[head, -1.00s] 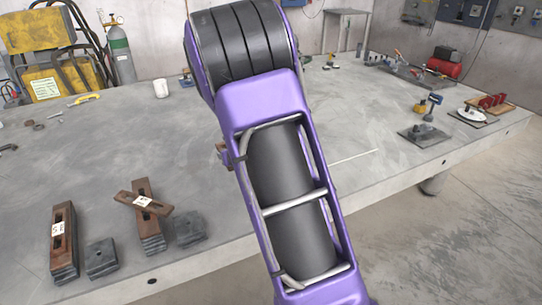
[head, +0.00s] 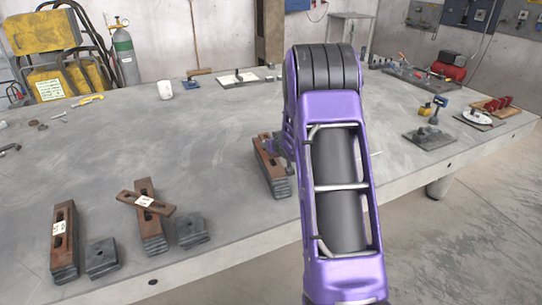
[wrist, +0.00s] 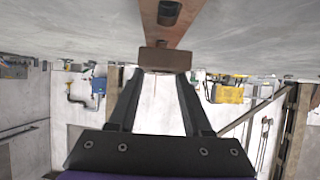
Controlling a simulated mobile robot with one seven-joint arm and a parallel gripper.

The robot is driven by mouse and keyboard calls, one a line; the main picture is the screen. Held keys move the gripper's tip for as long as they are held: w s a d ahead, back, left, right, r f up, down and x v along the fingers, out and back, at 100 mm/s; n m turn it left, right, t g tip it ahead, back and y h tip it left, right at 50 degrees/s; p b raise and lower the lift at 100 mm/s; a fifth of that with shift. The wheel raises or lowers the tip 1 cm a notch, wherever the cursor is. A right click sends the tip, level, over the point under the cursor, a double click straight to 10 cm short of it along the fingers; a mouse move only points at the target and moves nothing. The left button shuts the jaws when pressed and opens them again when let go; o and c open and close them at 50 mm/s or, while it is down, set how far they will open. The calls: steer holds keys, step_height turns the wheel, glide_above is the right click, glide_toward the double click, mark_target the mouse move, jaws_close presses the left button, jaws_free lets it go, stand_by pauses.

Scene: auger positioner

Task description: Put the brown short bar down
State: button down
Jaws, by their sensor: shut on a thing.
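In the wrist view my gripper (wrist: 157,77) is shut on a brown bar (wrist: 165,58), with the dark fingertips at the bar's near end. A slot shows farther along its top. In the head view my gripper (head: 279,149) is partly hidden behind my purple arm. A brown slotted bar (head: 264,152) lies at it, low over the table, with dark grey layered blocks (head: 278,187) at its near end. I cannot tell whether the held bar rests on anything.
A white cup (head: 165,90) stands behind. The middle left is clear.

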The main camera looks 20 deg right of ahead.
mark_target(271, 160)
steer(key=shift+f+b, duration=0.3)
steer(key=shift+f, duration=1.65)
steer(key=shift+c, duration=1.7)
jaws_free()
steer(key=shift+s, duration=0.1)
steer(key=v, duration=1.1)
steer(key=shift+s+a+r+p, duration=0.1)
steer(key=shift+s+r+p, duration=0.1)
steer(key=shift+s+p, duration=0.15)
